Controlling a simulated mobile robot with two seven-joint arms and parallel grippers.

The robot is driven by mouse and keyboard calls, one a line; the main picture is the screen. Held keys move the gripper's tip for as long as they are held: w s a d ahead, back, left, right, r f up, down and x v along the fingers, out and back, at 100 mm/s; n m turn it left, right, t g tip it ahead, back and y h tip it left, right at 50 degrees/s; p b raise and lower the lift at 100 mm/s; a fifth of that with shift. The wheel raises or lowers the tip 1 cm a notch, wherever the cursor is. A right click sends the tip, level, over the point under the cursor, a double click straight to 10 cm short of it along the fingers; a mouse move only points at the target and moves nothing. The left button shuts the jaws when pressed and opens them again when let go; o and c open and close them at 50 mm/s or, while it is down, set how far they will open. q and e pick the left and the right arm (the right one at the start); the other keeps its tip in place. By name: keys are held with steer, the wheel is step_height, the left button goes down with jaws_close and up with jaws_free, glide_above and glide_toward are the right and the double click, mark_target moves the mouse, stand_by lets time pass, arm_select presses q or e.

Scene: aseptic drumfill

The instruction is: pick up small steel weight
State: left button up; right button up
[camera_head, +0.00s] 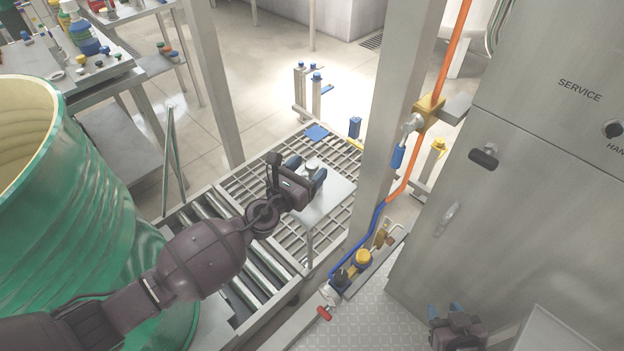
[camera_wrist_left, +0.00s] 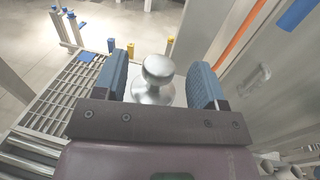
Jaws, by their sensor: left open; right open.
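The small steel weight (camera_wrist_left: 155,80) is a shiny cylinder with a round knob on top. In the left wrist view it stands upright between the two blue finger pads of my left gripper (camera_wrist_left: 166,84). The fingers are open, with a visible gap on each side of the weight. In the head view my left gripper (camera_head: 307,171) is over a small steel stand (camera_head: 333,197), and the top of the weight (camera_head: 312,164) shows between its fingers. My right gripper (camera_head: 457,322) is at the bottom right, apart from the weight; its fingertips show only partly.
A large green drum (camera_head: 95,235) stands at the left beside my left arm. A steel post (camera_head: 385,120) with an orange and blue hose rises right of the stand. A grey service cabinet (camera_head: 540,170) fills the right. Grating (camera_head: 225,205) and rollers lie around the stand.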

arm_select(q)
steer(key=shift+x, duration=1)
jaws_close()
